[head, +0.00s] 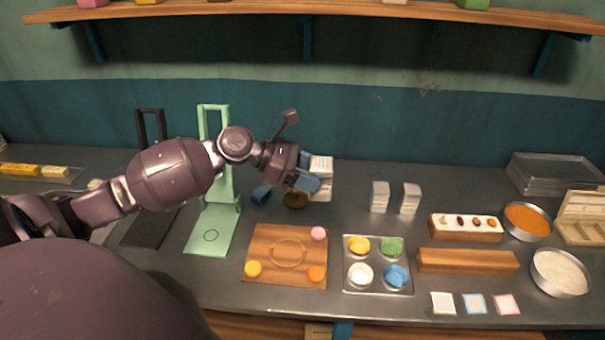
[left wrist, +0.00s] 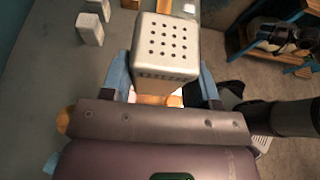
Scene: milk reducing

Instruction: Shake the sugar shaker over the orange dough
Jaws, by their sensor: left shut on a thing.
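My left gripper (head: 312,182) is shut on the sugar shaker (head: 321,164), a pale metal box seen behind and beside the blue fingers. In the left wrist view the shaker (left wrist: 166,50) sits between the blue fingers of the gripper (left wrist: 163,88), its top with rows of dark holes facing the camera. The orange dough (head: 317,273) is a small ball at the lower right corner of the wooden board (head: 262,238). The gripper and shaker are behind the board, apart from the dough. My right gripper is in neither view.
A pink ball (head: 318,234) and a yellow ball (head: 253,269) share the board. A tray of colours (head: 377,291) stands to its right, with two pale blocks (head: 380,197) (head: 411,198) behind. A green press-like stand (head: 210,232) is to the left. A shelf (head: 350,17) hangs above.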

